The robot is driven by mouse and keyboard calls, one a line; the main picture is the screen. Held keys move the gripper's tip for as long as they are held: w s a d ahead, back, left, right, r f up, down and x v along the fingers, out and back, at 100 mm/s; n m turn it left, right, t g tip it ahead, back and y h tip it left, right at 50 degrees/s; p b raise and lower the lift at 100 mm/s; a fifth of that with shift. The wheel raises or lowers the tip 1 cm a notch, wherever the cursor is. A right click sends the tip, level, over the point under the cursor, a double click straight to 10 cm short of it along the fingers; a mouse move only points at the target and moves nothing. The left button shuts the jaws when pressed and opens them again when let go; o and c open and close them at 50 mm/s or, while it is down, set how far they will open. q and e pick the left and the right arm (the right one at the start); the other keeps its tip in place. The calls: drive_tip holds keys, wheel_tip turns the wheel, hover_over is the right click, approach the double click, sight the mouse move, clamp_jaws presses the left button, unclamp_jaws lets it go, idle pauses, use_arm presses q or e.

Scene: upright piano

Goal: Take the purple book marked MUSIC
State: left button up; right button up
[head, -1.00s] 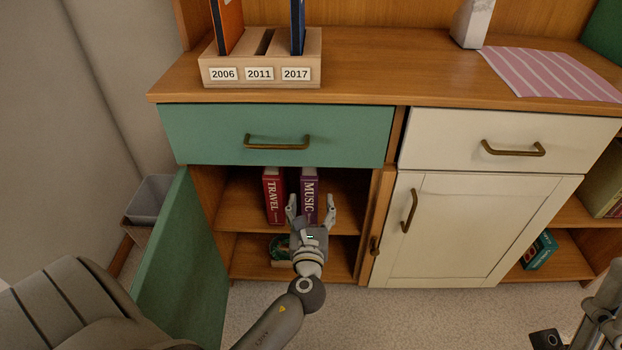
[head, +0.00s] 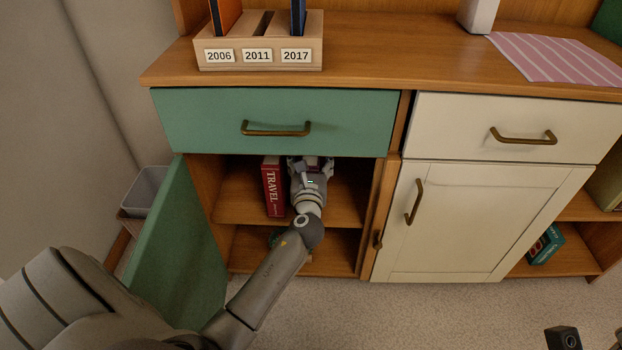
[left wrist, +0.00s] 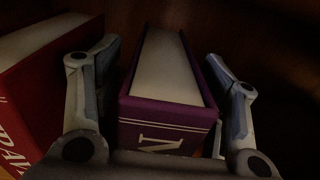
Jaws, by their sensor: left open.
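The purple book marked MUSIC stands upright on the upper shelf behind the open green door. My left gripper (head: 311,163) reaches into the cabinet and hides most of the book in the head view. In the left wrist view my left gripper (left wrist: 160,58) is open, with one finger on each side of the book. Small gaps seem to show between fingers and book; contact is hard to judge.
A red TRAVEL book (head: 273,188) stands just left of the purple one, close to the left finger. The green drawer (head: 210,122) is above the opening. The open green door (head: 180,245) is on the left. Shelf room to the right is free.

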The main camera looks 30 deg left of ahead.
use_arm(q)
drive_tip(key=shift+w+a, duration=0.1)
drive_tip(key=shift+w, duration=0.1)
clamp_jaws()
idle(0.3)
drive_tip(key=shift+r, duration=0.15)
